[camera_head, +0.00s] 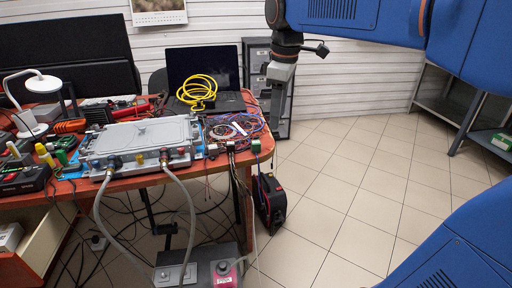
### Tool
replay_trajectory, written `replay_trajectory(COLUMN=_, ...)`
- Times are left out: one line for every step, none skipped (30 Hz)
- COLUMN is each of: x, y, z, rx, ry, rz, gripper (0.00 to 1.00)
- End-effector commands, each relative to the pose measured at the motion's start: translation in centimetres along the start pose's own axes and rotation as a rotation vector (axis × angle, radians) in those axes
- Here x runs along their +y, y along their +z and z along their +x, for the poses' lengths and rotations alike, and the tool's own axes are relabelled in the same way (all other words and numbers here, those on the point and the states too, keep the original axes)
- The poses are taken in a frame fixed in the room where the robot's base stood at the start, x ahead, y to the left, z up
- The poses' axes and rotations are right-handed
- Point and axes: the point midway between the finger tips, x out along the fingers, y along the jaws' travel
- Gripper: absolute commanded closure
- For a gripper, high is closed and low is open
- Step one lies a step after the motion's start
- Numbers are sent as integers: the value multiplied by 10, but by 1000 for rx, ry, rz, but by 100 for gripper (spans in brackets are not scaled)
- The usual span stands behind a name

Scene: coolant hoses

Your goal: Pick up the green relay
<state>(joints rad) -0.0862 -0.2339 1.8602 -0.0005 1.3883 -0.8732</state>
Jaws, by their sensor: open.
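A small green block that looks like the green relay (255,146) sits at the right front corner of the red-brown table (236,160), beside two small dark connectors with wires. My gripper (281,74) hangs from my blue arm above and to the right of the relay, behind the table's right end in the picture. It is apart from the relay and holds nothing that I can see. Its jaws are small here and partly blend with the dark cabinet behind.
A grey-lidded case (140,138) with two hoses fills the table's middle. A wire-filled board (232,128), a laptop (205,75) and a coiled yellow cable (197,90) lie behind the relay. A black case (269,203) stands below the table. The tiled floor to the right is clear.

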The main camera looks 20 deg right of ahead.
Motion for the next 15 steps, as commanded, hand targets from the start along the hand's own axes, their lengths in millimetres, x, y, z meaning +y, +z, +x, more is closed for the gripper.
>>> replay_trajectory(x=11, y=-13, z=-3, rx=-10, ry=-14, rz=-50, gripper=55)
replay_trajectory(x=17, y=-19, z=-5, rx=-16, ry=-23, rz=-84, gripper=55)
replay_trajectory(x=24, y=-28, z=-8, rx=-23, ry=-33, rz=-128, gripper=55)
replay_trajectory(x=30, y=-34, z=-10, rx=-28, ry=-42, rz=-161, gripper=55)
replay_trajectory(x=35, y=-41, z=-11, rx=-32, ry=-50, rz=-193, gripper=55)
replay_trajectory(x=41, y=-48, z=-13, rx=-38, ry=-61, rz=-234, gripper=55)
replay_trajectory(x=45, y=-54, z=-14, rx=-42, ry=-69, rz=-261, gripper=55)
replay_trajectory(x=49, y=-59, z=-15, rx=-45, ry=-75, rz=-287, gripper=55)
replay_trajectory(x=54, y=-65, z=-16, rx=-49, ry=-85, rz=-319, gripper=55)
replay_trajectory(x=57, y=-69, z=-17, rx=-51, ry=-90, rz=-340, gripper=55)
replay_trajectory(x=60, y=-72, z=-17, rx=-53, ry=-95, rz=-358, gripper=55)
replay_trajectory(x=63, y=-76, z=-18, rx=-56, ry=-102, rz=-379, gripper=55)
replay_trajectory(x=64, y=-78, z=-18, rx=-57, ry=-105, rz=-392, gripper=55)
replay_trajectory(x=66, y=-80, z=-19, rx=-57, ry=-107, rz=-403, gripper=55)
replay_trajectory(x=68, y=-82, z=-18, rx=-58, ry=-110, rz=-412, gripper=55)
